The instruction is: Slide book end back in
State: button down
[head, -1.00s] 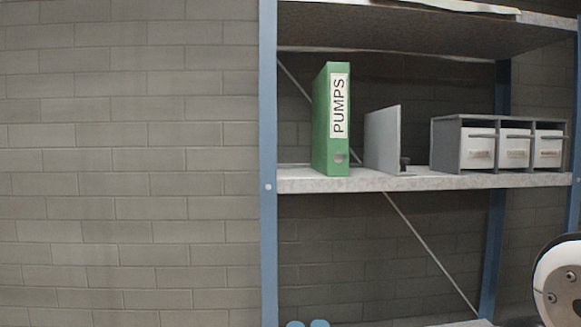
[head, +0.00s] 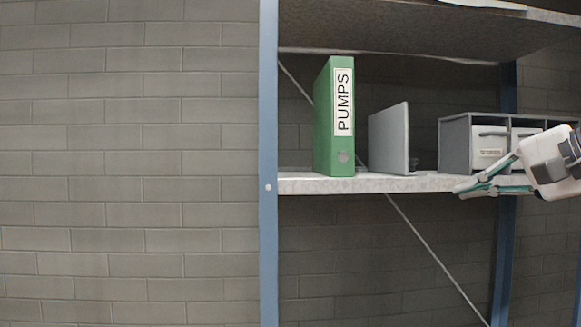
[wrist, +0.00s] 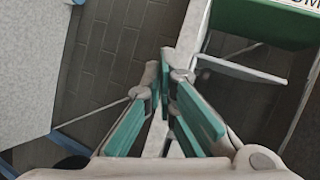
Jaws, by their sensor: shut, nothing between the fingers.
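The book end (head: 388,138) is a grey upright plate on the shelf, standing to the right of the green binder (head: 333,115) labelled PUMPS, with a gap between them. A small dark part shows at its foot. My gripper (head: 462,188) is at the shelf's front edge, to the right of the book end and in front of the drawer unit. Its teal-padded fingers are together and empty, apart from the book end. In the wrist view the fingertips (wrist: 166,80) are close together, and the binder (wrist: 265,22) shows at the upper right.
A grey drawer unit (head: 456,145) with white drawers stands right of the book end, partly hidden by my arm. The shelf (head: 330,185) has a blue post (head: 268,160) at its left. Another shelf (head: 400,35) hangs above. A diagonal brace crosses behind.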

aim_at(403, 158)
jog(key=w+d+r+m+t, duration=0.1)
jog(key=d+r+m+t, duration=0.15)
jog(key=d+r, duration=0.45)
jog(key=shift+n+t+h, duration=0.35)
jog(key=shift+h, duration=0.05)
jog(key=shift+s+a+f+p+x, duration=0.15)
jog(key=shift+a+x, duration=0.1)
jog(key=shift+x, duration=1.8)
jog(key=shift+s+a+f+p+x, duration=0.15)
jog(key=shift+a+x, duration=0.1)
jog(key=shift+x, duration=1.85)
jog(key=shift+a+f+p+x, duration=0.15)
jog(key=shift+a+x, duration=0.05)
jog(key=shift+x, duration=1.85)
jog(key=a+b, duration=0.3)
jog(key=a, duration=0.4)
jog(key=shift+a+f, duration=0.1)
jog(key=shift+a, duration=0.3)
